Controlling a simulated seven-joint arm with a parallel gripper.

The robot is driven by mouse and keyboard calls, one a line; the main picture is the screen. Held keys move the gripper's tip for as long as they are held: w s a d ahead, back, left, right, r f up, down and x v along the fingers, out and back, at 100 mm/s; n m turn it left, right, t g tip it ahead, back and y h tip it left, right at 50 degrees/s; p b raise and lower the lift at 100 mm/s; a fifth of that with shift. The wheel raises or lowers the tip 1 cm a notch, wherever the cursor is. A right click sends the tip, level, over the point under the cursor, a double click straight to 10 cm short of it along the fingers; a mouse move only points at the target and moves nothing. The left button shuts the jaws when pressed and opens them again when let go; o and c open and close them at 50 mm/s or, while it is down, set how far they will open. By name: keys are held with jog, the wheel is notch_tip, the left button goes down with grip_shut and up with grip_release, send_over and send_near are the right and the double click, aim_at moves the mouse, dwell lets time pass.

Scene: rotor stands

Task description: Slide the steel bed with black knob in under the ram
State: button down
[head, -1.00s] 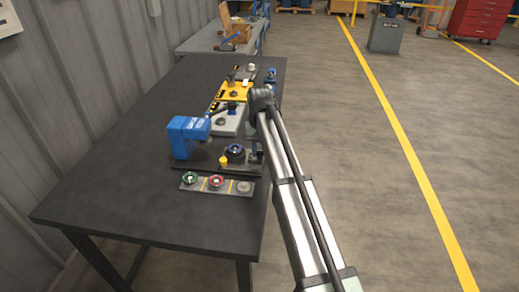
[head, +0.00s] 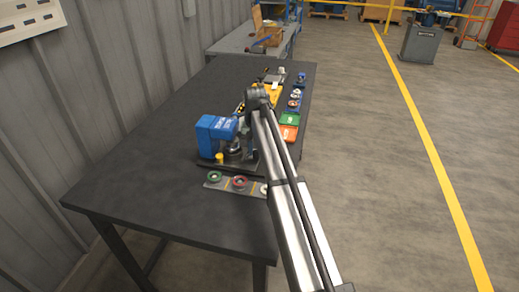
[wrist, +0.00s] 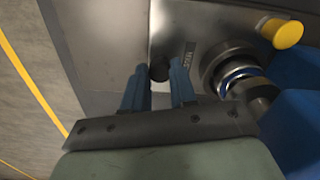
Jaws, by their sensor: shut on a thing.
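The steel bed (wrist: 180,25) is a grey plate with a small label in the wrist view. A black knob (wrist: 159,70) stands near its left edge. My gripper (wrist: 159,78) has its blue fingers shut around this knob. A round metal part with a blue ring (wrist: 232,72) sits on the bed, with the press's dark ram (wrist: 262,92) overlapping its lower right in the picture. In the head view the blue press (head: 214,136) stands over the round part (head: 234,153). My arm hides the knob there.
A yellow knob (wrist: 282,33) stands beside the press. A strip with green and red rings (head: 239,183) lies in front. Green and orange blocks (head: 289,126) and other stations are to the right and behind.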

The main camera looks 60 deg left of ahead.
jog(key=c, duration=1.2)
grip_release()
jog(key=shift+s+a, duration=0.25)
jog(key=shift+a, duration=0.05)
jog(key=o, duration=0.3)
jog(key=shift+w+d, duration=0.1)
notch_tip(320, 180, up, 14)
jog(key=shift+f, duration=0.1)
